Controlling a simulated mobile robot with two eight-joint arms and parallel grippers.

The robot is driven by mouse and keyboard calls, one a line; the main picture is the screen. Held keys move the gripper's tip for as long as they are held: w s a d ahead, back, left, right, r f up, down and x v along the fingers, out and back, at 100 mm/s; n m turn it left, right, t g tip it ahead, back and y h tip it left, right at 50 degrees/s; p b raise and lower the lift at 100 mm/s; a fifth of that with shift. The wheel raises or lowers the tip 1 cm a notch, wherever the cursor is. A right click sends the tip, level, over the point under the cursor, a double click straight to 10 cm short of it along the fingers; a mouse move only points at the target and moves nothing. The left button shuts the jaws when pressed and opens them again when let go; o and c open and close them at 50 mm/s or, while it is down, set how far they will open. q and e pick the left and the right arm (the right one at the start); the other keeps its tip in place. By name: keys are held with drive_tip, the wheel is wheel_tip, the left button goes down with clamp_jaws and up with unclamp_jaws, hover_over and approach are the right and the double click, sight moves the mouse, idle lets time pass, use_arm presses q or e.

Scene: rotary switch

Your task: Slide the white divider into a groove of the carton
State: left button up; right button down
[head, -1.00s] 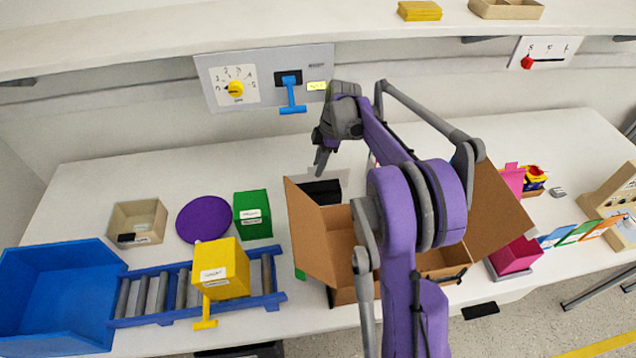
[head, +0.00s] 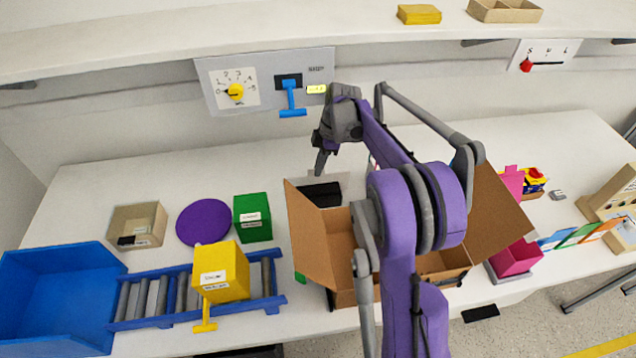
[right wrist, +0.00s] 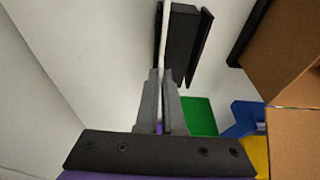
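The brown carton (head: 338,258) stands open near the front of the table, its flaps spread; my right arm covers much of its inside, and I cannot make out the grooves. The white divider (right wrist: 164,30) shows edge-on as a thin pale strip beside a black block (right wrist: 181,45) in the right wrist view. In the head view the black block (head: 321,194) is just behind the carton. My right gripper (right wrist: 161,78) has its fingers close on both sides of the divider and appears shut on it; in the head view it points down behind the carton. My left gripper is not in view.
A green box (head: 252,217), purple disc (head: 204,220), yellow box (head: 220,268) on a blue roller rack and blue bin (head: 60,295) stand left. A pink holder (head: 516,257) is right of the carton. The wall panel (head: 264,72) is behind. Back table strip is mostly clear.

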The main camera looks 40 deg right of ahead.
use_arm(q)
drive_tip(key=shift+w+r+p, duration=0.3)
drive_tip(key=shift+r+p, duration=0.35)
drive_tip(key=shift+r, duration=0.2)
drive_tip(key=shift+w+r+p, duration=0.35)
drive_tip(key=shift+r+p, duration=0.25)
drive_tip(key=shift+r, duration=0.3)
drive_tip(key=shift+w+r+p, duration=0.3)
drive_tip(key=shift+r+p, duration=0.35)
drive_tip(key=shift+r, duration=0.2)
use_arm(e)
drive_tip(key=shift+w+a+r+v, duration=0.15)
drive_tip(key=shift+a+v, duration=0.1)
drive_tip(key=shift+v, duration=0.95)
drive_tip(key=shift+w+a+v, duration=0.15)
drive_tip(key=shift+a+v, duration=0.1)
drive_tip(key=shift+v, duration=0.95)
drive_tip(key=shift+w+a+r+v, duration=0.15)
drive_tip(key=shift+a+v, duration=0.1)
drive_tip(key=shift+v, duration=0.95)
